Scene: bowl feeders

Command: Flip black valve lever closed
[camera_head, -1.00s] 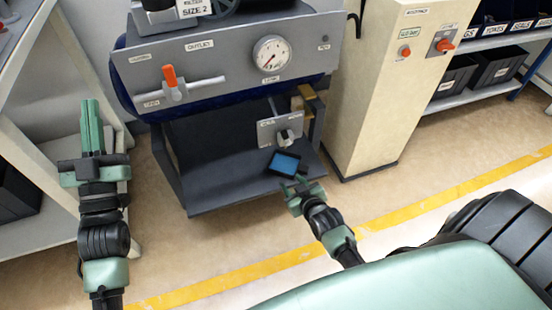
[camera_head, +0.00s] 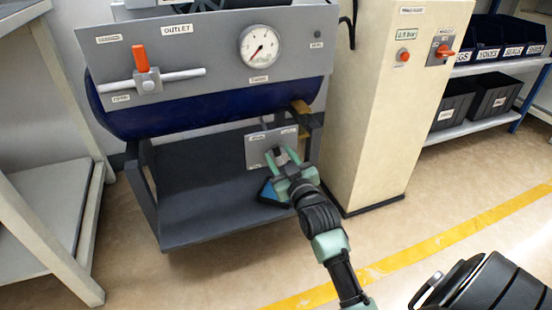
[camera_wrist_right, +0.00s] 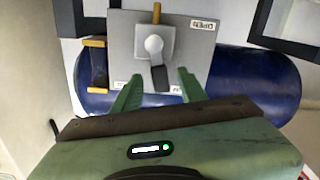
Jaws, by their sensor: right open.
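The black valve lever (camera_wrist_right: 160,78) sticks out from a silver round hub on a grey labelled plate (camera_wrist_right: 188,33) in the right wrist view. In the head view the plate (camera_head: 256,151) is low on the compressor's right side, and the lever is mostly hidden by my gripper. My right gripper (camera_head: 282,157) is open, with its fingers pointing at the plate. In the right wrist view its fingertips (camera_wrist_right: 157,84) stand on either side of the lever's end, with gaps visible; I cannot tell the depth. My left gripper is out of view.
An orange-handled outlet valve (camera_head: 141,65) and a gauge (camera_head: 259,46) sit on the panel above the blue tank (camera_head: 190,115). A beige cabinet (camera_head: 372,110) stands close on the right.

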